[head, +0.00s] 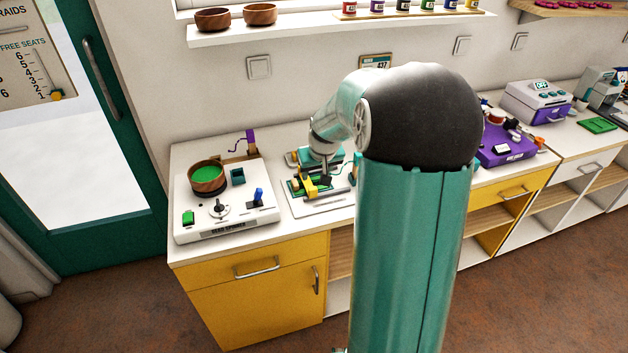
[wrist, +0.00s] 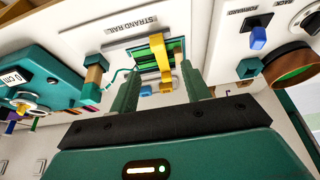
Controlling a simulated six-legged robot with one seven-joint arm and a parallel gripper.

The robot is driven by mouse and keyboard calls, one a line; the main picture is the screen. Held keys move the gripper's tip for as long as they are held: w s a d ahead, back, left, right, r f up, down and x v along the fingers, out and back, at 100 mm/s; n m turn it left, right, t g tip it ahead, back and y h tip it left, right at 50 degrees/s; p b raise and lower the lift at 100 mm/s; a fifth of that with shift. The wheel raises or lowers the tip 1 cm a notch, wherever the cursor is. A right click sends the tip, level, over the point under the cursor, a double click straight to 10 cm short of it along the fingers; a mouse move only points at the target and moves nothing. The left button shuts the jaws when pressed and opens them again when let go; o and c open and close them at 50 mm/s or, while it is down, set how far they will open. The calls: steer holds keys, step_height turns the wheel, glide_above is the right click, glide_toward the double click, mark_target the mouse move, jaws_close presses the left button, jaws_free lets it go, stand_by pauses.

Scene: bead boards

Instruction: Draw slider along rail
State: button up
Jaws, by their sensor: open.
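The slider (wrist: 167,72) is a yellow block with an arm reaching over the dark green rail (wrist: 147,57), on a white board labelled STRAND RAIL (wrist: 98,42). In the head view the yellow slider (head: 309,187) sits on the board (head: 312,206), on the left counter. My gripper (wrist: 163,80) is open, its two green fingers on either side of the slider. I cannot tell whether they touch it. In the head view my gripper (head: 325,178) is small and partly hidden among the board's parts.
The bead spinner (head: 228,205) with a bowl of green stands left of the rail board. In the wrist view a teal box (wrist: 38,82) with a dial and a wooden-topped post (wrist: 95,72) stand left of my fingers. A purple device (head: 508,150) is further right.

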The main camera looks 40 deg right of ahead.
steer(key=shift+v, duration=1.4)
steer(key=s+a+r+n, duration=0.1)
steer(key=s+a+r, duration=0.35)
steer(key=a, duration=0.25)
steer(key=s+a+r+n, duration=0.1)
steer(key=s+a+r, duration=0.2)
steer(key=a+r, duration=0.35)
steer(key=s+a+n+t+y, duration=0.1)
steer(key=s+a, duration=1)
steer(key=s, duration=0.4)
steer(key=shift+a+r, duration=0.35)
steer(key=shift+s+d, duration=0.15)
